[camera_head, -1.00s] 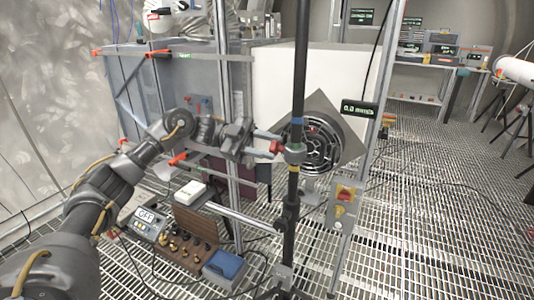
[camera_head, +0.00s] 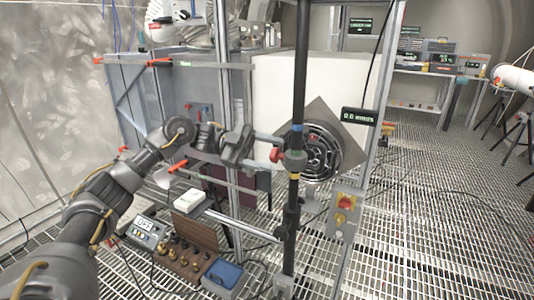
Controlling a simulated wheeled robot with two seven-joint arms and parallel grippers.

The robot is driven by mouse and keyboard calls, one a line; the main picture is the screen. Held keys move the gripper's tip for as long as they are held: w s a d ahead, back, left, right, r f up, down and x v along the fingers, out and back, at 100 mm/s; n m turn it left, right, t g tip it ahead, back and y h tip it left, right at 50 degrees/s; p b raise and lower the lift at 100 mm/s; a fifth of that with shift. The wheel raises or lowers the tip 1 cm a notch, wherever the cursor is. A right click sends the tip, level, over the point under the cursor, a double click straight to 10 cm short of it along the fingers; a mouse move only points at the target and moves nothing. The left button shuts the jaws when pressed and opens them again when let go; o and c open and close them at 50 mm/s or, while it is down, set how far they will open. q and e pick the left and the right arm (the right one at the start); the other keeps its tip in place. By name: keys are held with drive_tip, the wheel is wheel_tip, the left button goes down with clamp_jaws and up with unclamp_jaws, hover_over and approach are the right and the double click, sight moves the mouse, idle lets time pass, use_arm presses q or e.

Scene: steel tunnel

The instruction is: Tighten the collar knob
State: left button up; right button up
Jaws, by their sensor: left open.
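The red collar knob (camera_head: 276,155) sticks out to the left from a grey-green collar (camera_head: 295,161) on an upright black pole (camera_head: 300,80). My left gripper (camera_head: 266,148) comes in from the left at about the height of the collar. Its jaws are open, with the fingertips close to the knob. One finger shows just above the knob; the other is hard to make out. I cannot tell whether a finger touches the knob. My right gripper is out of view.
Behind the pole stand a white panel and a round dark grille (camera_head: 318,152). A 0.0 display (camera_head: 359,115) and a switch box (camera_head: 344,210) are to the right. Below my arm are a meter (camera_head: 148,232), a board of brass fittings and a blue box (camera_head: 222,273). Open grating floor lies right.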

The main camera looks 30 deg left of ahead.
use_arm(q)
drive_tip(key=a+b, duration=0.2)
drive_tip(key=a, duration=0.9)
drive_tip(key=shift+s, duration=0.35)
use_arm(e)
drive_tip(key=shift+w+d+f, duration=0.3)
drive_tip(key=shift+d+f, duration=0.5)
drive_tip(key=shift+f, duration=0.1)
use_arm(q)
drive_tip(key=shift+d, duration=0.1)
